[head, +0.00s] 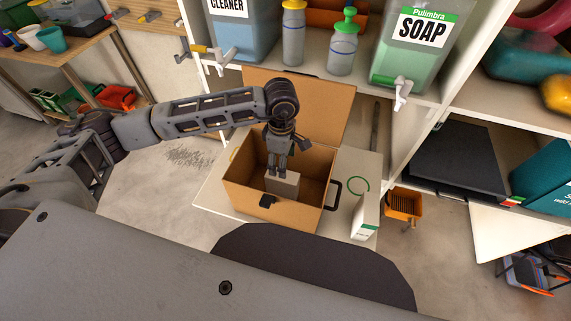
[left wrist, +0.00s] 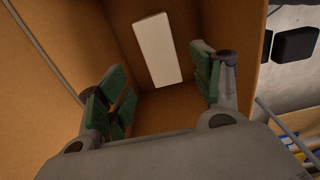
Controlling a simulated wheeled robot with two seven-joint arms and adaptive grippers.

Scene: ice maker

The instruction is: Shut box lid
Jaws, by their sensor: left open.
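The brown box (head: 245,201) stands on a low white shelf board with its lid (head: 325,108) open, raised at the back below the bottles. A black latch shows on the front wall and a black handle on the right side. My left gripper (head: 279,168) points down inside the box opening, above or close to a pale block (head: 286,187) in the box. In the left wrist view the green-padded fingers of my left gripper (left wrist: 158,85) are apart with nothing between them. The pale block (left wrist: 157,50) lies beyond them, apart from the pads. My right gripper is not in view.
A white and green carton (head: 366,217) and a green ring (head: 359,185) lie right of the box. A blue cleaner jug (head: 243,40) and a green soap jug (head: 413,50) stand on the shelf above. An orange bin (head: 403,204) is on the floor at right.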

